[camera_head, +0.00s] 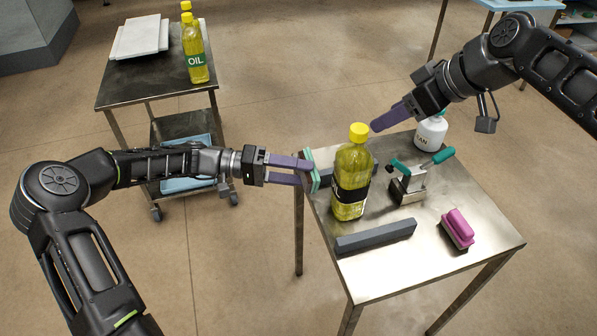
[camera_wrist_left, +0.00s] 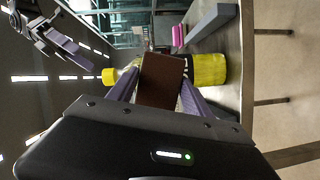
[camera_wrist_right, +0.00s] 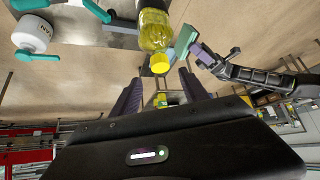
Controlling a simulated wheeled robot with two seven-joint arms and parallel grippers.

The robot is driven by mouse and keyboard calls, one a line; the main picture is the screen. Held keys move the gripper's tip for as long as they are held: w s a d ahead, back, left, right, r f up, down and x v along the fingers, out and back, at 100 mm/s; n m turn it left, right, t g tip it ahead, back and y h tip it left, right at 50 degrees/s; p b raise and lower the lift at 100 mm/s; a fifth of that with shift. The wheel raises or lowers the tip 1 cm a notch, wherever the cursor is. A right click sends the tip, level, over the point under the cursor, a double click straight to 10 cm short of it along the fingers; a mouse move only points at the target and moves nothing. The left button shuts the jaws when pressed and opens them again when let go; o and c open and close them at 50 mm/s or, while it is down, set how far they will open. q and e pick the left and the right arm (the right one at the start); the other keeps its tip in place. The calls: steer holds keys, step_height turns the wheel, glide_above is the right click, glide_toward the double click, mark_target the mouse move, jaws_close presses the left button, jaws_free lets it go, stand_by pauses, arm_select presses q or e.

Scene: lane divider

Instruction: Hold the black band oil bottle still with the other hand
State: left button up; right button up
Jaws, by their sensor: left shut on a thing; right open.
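The black band oil bottle (camera_head: 350,178), yellow with a yellow cap, stands upright on the metal table. It also shows in the right wrist view (camera_wrist_right: 155,25) and, partly hidden, in the left wrist view (camera_wrist_left: 208,69). My left gripper (camera_head: 308,172) is shut on a flat block (camera_head: 314,170), teal in the head view and brown in the left wrist view (camera_wrist_left: 162,80). The block is just left of the bottle; whether they touch I cannot tell. My right gripper (camera_wrist_right: 158,82) is open and empty, with its fingers (camera_head: 378,124) close to the bottle's cap, behind and right of it.
A grey bar (camera_head: 375,237) lies in front of the bottle and a darker bar (camera_head: 377,170) behind it. A teal-handled metal tool (camera_head: 408,188), a pink-handled brush (camera_head: 458,229) and a white bottle (camera_head: 431,133) stand to the right. A cart (camera_head: 150,92) with green-label oil bottles (camera_head: 195,55) stands left.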

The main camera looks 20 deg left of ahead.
mark_target(364, 130)
stand_by(0.3)
steer(key=shift+x, duration=5.1)
steer(key=shift+c, duration=0.4)
jaws_close()
